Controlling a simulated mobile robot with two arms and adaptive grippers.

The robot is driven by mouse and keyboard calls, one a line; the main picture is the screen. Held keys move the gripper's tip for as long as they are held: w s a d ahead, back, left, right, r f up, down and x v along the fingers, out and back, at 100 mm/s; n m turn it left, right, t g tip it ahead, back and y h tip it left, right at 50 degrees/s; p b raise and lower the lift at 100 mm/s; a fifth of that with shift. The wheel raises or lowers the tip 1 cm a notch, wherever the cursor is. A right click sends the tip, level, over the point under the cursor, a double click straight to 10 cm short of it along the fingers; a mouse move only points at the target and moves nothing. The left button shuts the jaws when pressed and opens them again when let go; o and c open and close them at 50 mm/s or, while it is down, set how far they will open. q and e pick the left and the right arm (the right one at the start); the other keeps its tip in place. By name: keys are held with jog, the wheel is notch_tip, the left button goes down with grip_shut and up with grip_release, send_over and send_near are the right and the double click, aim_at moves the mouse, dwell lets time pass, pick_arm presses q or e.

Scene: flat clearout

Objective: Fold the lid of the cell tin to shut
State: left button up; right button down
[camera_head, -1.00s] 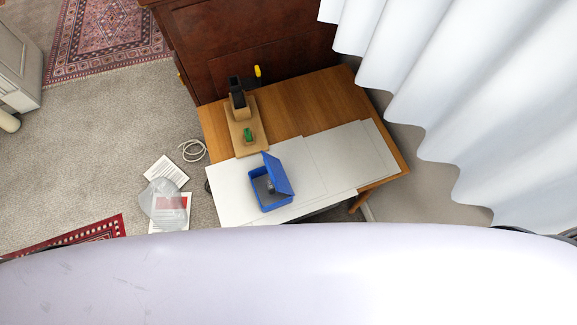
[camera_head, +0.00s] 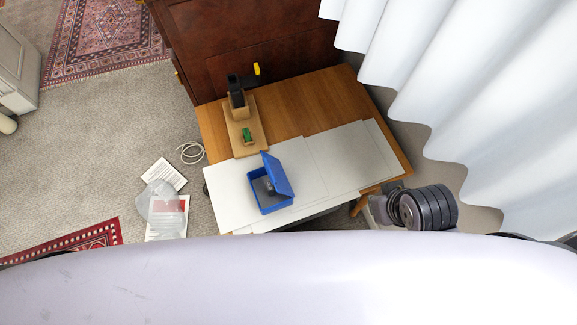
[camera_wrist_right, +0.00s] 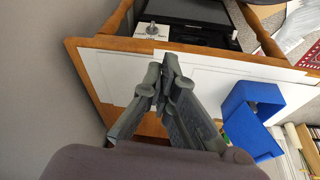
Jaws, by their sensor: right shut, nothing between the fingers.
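The blue cell tin (camera_head: 271,208) stands on the white sheets near the table's front edge. Its lid (camera_head: 278,174) is open, tilted up on the right side of the box. A small grey item lies inside, partly hidden by the lid. The tin also shows in the right wrist view (camera_wrist_right: 247,134), to the right of the fingers. My right gripper (camera_head: 374,208) is beyond the table's front right corner, well to the right of the tin. In the right wrist view its fingertips (camera_wrist_right: 164,76) are together and empty. My left gripper is not in view.
A wooden stand (camera_head: 243,135) with a green item (camera_head: 248,134) and a black holder is at the table's back left. The white sheets (camera_head: 340,160) right of the tin are clear. A white curtain (camera_head: 430,80) hangs close on the right.

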jog(key=w+a+f+m+t+y, duration=0.1)
jog(key=w+a+m+t+y, duration=0.2)
jog(key=w, duration=0.5)
jog(key=w+a+f+m+t+y, duration=0.1)
jog(key=w+a+m+t, duration=0.2)
jog(key=w+t, duration=0.3)
jog(key=s+m+g+y, duration=0.2)
jog(key=s+g+y, duration=0.2)
jog(key=s+y, duration=0.65)
jog(key=y+p, duration=0.2)
jog(key=y, duration=0.1)
send_near(267, 159)
jog(key=w+a, duration=0.3)
jog(key=shift+s+a+h, duration=0.25)
jog(key=shift+s+a, duration=0.05)
jog(key=shift+a, duration=0.3)
